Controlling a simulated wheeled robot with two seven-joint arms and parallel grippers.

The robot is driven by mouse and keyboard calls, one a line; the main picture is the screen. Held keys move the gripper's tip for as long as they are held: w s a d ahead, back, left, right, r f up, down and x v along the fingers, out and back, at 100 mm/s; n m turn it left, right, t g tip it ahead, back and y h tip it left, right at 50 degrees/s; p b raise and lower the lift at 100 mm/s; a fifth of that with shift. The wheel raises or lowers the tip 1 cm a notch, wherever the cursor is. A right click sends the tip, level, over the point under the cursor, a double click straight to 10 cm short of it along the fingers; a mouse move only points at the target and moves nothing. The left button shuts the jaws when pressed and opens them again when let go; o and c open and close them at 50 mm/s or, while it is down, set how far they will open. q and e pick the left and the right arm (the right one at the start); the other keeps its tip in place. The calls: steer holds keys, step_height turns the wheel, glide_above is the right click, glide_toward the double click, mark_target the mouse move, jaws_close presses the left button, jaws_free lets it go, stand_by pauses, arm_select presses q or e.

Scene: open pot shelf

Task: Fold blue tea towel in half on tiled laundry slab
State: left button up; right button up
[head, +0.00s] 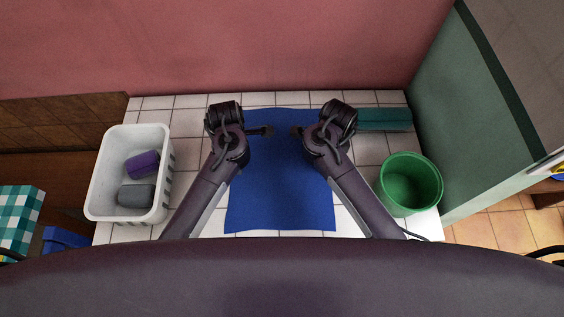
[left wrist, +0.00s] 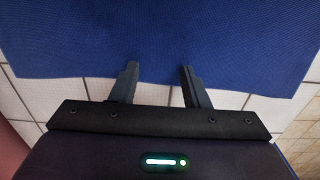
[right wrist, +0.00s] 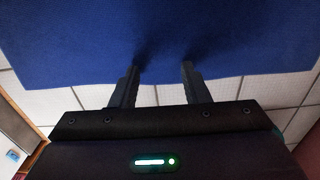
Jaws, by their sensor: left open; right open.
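The blue tea towel (head: 281,195) lies spread out flat on the white tiled slab (head: 185,103), its far edge near the back wall. My left gripper (head: 268,131) is over the towel's far left part. In the left wrist view my left gripper (left wrist: 158,72) is open, its fingertips over the edge of the towel (left wrist: 160,35). My right gripper (head: 296,132) is over the far right part. In the right wrist view my right gripper (right wrist: 160,68) is open at the towel's edge (right wrist: 230,40). My forearms hide parts of the towel's sides.
A white basket (head: 165,190) with a purple roll (head: 142,164) and a grey roll (head: 136,196) stands at the left. A green bucket (head: 409,183) stands at the right. A teal folded cloth or box (head: 384,119) lies behind it. The red wall (head: 240,45) closes off the back.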

arm_select(q)
steer(key=shift+f, duration=0.2)
arm_select(e)
steer(key=shift+f, duration=0.2)
arm_select(q)
steer(key=shift+c, duration=1.3)
arm_select(e)
steer(key=shift+c, duration=1.3)
arm_select(q)
jaws_close()
arm_select(e)
jaws_close()
arm_select(q)
steer(key=shift+r, duration=0.1)
arm_select(e)
steer(key=shift+r, duration=0.1)
